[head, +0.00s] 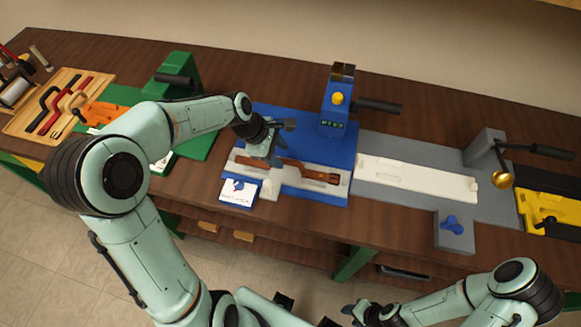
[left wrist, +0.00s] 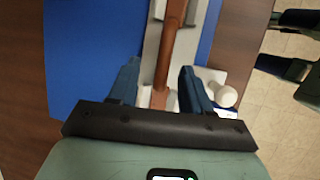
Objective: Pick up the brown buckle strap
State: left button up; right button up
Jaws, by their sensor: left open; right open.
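The brown buckle strap (head: 318,175) lies lengthwise in a pale grey holder (head: 343,185) on the blue base plate (head: 285,122). My left gripper (head: 273,150) is open over the left part of the strap and hides some of it in the head view. In the left wrist view the strap (left wrist: 170,45) runs between the two spread blue fingers of the left gripper (left wrist: 160,72), with a gap on each side. Whether the fingertips reach down beside the strap I cannot tell. My right gripper (head: 358,312) is open and empty near the bottom edge, away from the bench.
A blue press (head: 338,108) with a black handle stands behind the strap. A small white-and-blue card (head: 238,193) and a white knob (head: 269,189) are in front. A white strip (head: 415,178) on a grey base lies right. A green press (head: 183,80) stands left.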

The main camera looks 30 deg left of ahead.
aim_at(285, 160)
pick_arm(q)
jog(key=x, duration=0.4)
jog(key=shift+s+d+f, duration=0.1)
jog(key=shift+d+f, duration=0.2)
jog(key=shift+d, duration=0.05)
jog(key=shift+c, duration=0.4)
grip_shut()
jog(key=shift+r, duration=0.15)
